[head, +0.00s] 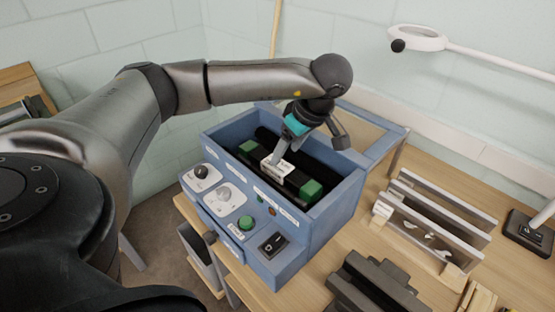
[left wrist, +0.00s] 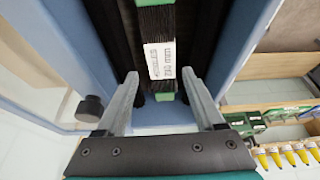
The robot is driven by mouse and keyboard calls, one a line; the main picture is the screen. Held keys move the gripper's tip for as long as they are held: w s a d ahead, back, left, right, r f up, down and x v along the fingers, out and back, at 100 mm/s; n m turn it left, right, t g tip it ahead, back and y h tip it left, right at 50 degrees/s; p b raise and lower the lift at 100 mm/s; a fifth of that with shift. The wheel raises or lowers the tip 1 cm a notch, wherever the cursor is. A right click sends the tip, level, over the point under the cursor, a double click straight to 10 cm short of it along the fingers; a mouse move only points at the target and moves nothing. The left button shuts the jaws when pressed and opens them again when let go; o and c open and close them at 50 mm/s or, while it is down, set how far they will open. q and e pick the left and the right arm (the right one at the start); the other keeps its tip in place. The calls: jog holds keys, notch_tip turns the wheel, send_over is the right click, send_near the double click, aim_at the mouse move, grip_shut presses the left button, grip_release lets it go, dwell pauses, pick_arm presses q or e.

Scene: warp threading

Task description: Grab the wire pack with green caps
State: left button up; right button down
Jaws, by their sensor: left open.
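The wire pack (head: 302,181) is a black bundle with green caps at its ends and a white label in the middle. It lies inside the blue box-shaped machine (head: 322,228). In the left wrist view the wire pack (left wrist: 158,22) runs away between the fingers, its white label facing the camera. My left gripper (head: 275,160) reaches down into the machine from above, at the middle of the pack. In the left wrist view my left gripper (left wrist: 158,85) is open, with one finger on each side of the pack. My right gripper is not in view.
The machine's walls stand close around the pack. Its front has knobs, a green button (head: 246,223) and a black switch (head: 272,243). A rack with metal rails (head: 440,215) stands on the wooden table to the right. A white lamp arm (head: 480,55) extends at the upper right.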

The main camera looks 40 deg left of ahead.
aim_at(279, 165)
pick_arm(q)
jog(key=x, duration=0.5)
jog(key=shift+s+a+f, duration=0.15)
jog(key=shift+a+f, duration=0.05)
jog(key=shift+f, duration=0.15)
grip_shut()
dwell(0.3)
jog(key=shift+r, duration=0.1)
